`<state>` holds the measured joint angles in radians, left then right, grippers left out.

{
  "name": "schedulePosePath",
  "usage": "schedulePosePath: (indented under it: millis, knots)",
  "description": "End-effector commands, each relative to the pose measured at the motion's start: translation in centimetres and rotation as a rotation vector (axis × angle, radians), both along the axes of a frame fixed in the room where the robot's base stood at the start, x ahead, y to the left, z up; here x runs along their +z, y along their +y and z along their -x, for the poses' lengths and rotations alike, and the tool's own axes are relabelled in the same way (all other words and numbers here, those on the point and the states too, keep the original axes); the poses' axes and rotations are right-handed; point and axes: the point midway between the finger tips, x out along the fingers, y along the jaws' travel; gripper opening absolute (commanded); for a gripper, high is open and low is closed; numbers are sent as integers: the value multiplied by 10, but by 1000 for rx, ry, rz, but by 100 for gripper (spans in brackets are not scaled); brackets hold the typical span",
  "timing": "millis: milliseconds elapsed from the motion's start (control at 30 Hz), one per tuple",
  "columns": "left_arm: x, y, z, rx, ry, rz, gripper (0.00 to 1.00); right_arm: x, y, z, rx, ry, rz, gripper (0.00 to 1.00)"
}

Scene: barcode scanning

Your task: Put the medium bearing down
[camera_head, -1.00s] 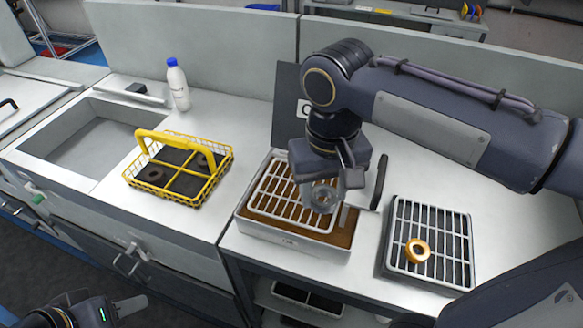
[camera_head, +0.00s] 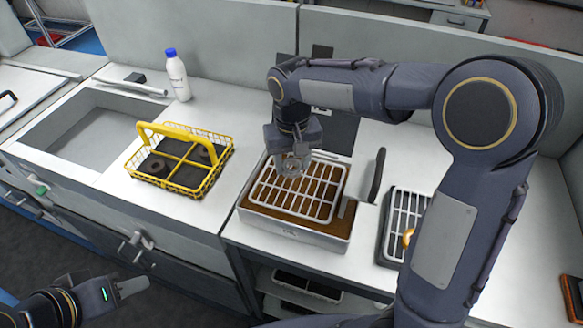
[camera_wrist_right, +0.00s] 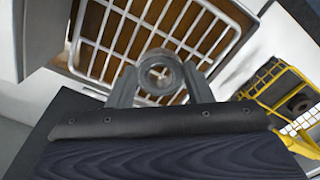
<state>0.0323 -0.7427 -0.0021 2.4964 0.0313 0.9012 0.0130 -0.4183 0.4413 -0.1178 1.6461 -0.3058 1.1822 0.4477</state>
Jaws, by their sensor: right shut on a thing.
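My right gripper (camera_head: 293,172) is shut on a grey metal ring, the medium bearing (camera_head: 293,166). It holds the bearing over the back part of a white wire rack (camera_head: 322,209) in a brown-filled tray (camera_head: 290,233). In the right wrist view the bearing (camera_wrist_right: 158,73) sits between both fingertips, with the rack (camera_wrist_right: 115,45) behind it. I cannot tell whether the bearing touches the rack. My left gripper (camera_head: 127,287) is low at the left, away from the bench objects; its finger opening is unclear.
A yellow basket (camera_head: 190,193) with dark rings inside stands left of the tray. A white bottle with a blue cap (camera_head: 178,78) stands behind it. At right, a gold ring (camera_head: 408,238) lies on another rack (camera_head: 393,225), partly hidden by my right arm. A sink is at far left.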

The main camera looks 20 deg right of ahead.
Motion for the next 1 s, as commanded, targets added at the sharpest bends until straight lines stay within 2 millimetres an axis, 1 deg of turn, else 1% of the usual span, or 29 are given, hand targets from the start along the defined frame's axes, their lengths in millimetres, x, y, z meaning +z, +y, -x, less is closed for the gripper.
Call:
schedulePosePath:
  millis: [67, 100, 200, 267, 567, 667, 700, 833, 867, 1000]
  knots:
    - [3, 0, 0, 0, 0, 0, 36, -9, 0, -7, -1, 4, 2, 20]
    - [2, 0, 0, 0, 0, 0, 36, -17, 0, -6, -1, 5, 2, 20]
    - [2, 0, 0, 0, 0, 0, 36, -30, 0, -6, 0, 3, 2, 20]
    - [2, 0, 0, 0, 0, 0, 36, -36, 0, -5, 0, 3, 1, 20]
    - [2, 0, 0, 0, 0, 0, 36, -38, 1, -6, 0, 0, 0, 20]
    - [-1, 0, 0, 0, 0, 0, 36, -41, 1, -5, 0, 1, 0, 20]
    - [0, 0, 0, 0, 0, 0, 36, -41, 0, -5, 0, 1, 0, 48]
    - [0, 0, 0, 0, 0, 0, 36, -40, 0, -5, 0, 1, 0, 65]
    - [0, 0, 0, 0, 0, 0, 36, -40, 0, -5, 0, 1, 0, 68]
    - [0, 0, 0, 0, 0, 0, 36, -40, 0, -5, 0, 1, 0, 68]
